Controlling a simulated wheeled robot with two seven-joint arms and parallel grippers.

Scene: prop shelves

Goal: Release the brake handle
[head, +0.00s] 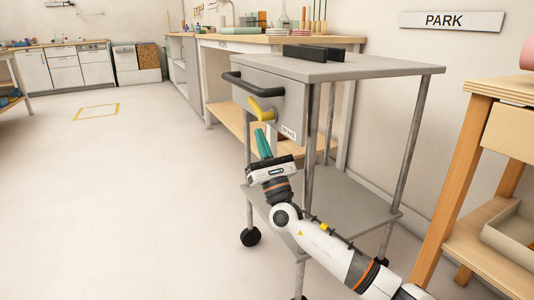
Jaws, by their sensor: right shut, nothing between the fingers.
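The yellow brake handle (262,111) is on the end panel of a grey cart (360,66). It slants down from upper left to lower right. A small label reading BRAKE (288,132) is on the panel below and right of it. My right gripper (260,134) is just below the yellow handle, its teal fingers pointing up toward it. The fingers are shut with nothing between them. I cannot tell whether the fingertips touch the handle. My left gripper is not in view.
A black push bar (252,88) sticks out above the brake handle. Dark blocks (312,52) lie on the cart top. A wooden bench (482,175) stands close on the right. A PARK sign (452,21) is on the wall. Open floor (110,200) lies left, with a yellow floor outline (97,112).

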